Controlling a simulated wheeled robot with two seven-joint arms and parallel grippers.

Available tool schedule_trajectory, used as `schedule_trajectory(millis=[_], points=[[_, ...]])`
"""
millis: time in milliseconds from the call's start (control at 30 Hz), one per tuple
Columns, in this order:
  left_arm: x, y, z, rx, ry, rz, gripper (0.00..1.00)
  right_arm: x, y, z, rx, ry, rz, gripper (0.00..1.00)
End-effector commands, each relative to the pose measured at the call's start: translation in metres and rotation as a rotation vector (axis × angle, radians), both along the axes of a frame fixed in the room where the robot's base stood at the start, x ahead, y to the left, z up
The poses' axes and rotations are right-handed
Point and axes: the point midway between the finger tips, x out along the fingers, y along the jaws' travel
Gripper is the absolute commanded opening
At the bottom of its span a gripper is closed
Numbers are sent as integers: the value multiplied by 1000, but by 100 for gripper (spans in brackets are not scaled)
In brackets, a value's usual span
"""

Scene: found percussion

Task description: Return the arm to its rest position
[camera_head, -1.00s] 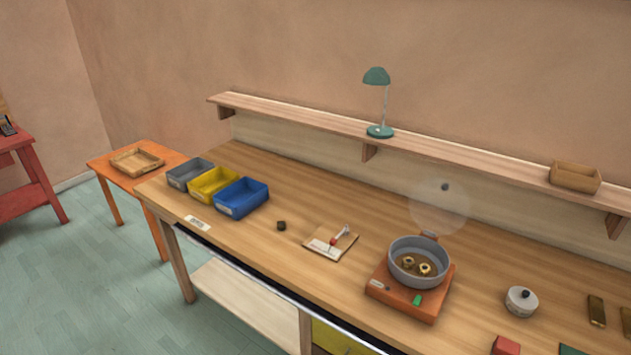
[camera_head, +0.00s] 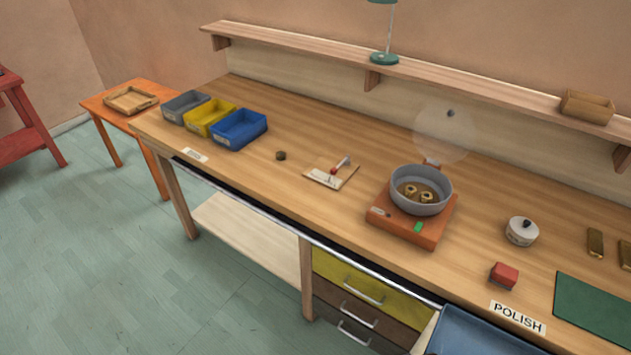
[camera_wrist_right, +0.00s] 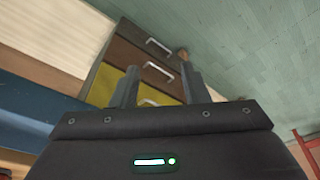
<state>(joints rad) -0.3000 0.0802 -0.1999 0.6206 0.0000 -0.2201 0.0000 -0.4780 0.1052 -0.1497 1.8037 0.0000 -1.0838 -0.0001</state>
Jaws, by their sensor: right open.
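My right gripper (camera_wrist_right: 157,85) shows in the right wrist view. Its two dark fingers stand apart with nothing between them. Neither of my grippers nor arms shows in the head view. The left gripper is not seen in any view.
A blue tray (camera_head: 480,335) is at the front right.

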Motion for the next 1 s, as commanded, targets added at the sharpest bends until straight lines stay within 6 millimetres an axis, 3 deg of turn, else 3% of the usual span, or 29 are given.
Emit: schedule_trajectory(millis=[33, 200, 300, 433, 533, 700, 1000], points=[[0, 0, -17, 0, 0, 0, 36, -11, -1, -51, -3, 23, 2, 41], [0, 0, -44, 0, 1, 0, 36, -57, -8, -173, -8, 63, 10, 41], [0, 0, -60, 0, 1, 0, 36, -94, -14, -236, -10, 85, 16, 41], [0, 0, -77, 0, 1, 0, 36, -147, -24, -299, -15, 112, 21, 41], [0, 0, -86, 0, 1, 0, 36, -183, -31, -330, -17, 126, 25, 41], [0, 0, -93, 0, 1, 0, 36, -217, -38, -352, -19, 136, 30, 41], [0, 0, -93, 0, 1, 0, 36, -224, -40, -353, -20, 139, 31, 41]])
